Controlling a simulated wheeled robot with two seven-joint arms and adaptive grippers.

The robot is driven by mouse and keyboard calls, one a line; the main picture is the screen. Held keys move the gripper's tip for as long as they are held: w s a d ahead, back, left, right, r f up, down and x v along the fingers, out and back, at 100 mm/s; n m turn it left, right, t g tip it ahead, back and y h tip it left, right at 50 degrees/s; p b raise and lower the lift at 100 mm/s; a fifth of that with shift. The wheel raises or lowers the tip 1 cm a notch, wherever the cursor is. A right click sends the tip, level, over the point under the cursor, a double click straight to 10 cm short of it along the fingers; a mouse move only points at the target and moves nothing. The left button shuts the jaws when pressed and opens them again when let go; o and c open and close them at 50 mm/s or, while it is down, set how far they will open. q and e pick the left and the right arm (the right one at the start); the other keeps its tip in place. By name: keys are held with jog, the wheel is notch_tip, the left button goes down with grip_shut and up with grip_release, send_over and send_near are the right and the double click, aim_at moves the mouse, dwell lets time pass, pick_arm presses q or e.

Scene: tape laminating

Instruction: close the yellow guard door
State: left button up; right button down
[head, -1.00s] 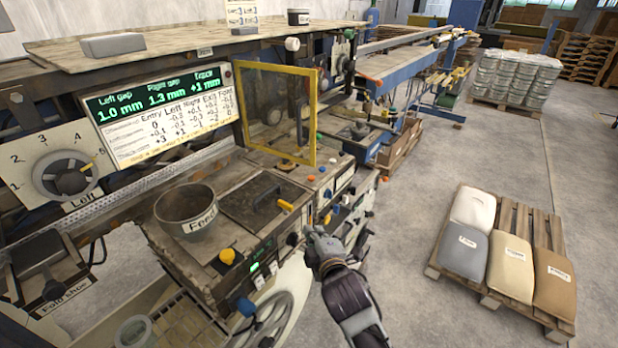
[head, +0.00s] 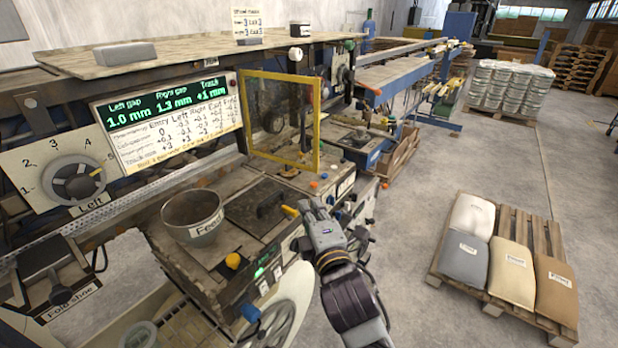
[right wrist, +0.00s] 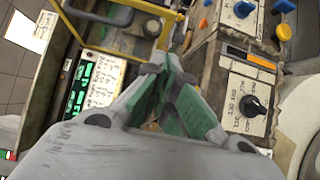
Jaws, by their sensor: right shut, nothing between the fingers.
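The yellow guard door (head: 317,125) stands swung out from the machine, right of the display, in the head view. It has a yellow frame around a see-through panel. In the right wrist view, yellow bars (right wrist: 130,8) that look like its frame show beyond the fingers. My right gripper (head: 303,206) is below the door, at the front edge of the machine top. Its fingers (right wrist: 172,62) are shut with nothing between them. It looks apart from the door in the head view. My left gripper is out of view.
The Feed pot (head: 192,218) and a dark lid (head: 258,205) are on the machine top, left of my gripper. An orange-yellow handle (head: 290,211) is close to my fingertips. A pallet of sacks (head: 505,240) stands on the right; the floor between is clear.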

jog(key=w, duration=0.1)
jog(key=p, duration=0.1)
send_near(304, 166)
jog(key=a, duration=0.3)
jog(key=shift+w+a, duration=0.1)
jog(key=shift+w, duration=0.15)
jog(key=w, duration=0.1)
jog(key=w+d+p, duration=0.1)
jog(key=shift+w, duration=0.25)
jog(key=shift+w+d, duration=0.45)
jog(key=shift+w, duration=0.25)
jog(key=shift+w, duration=0.1)
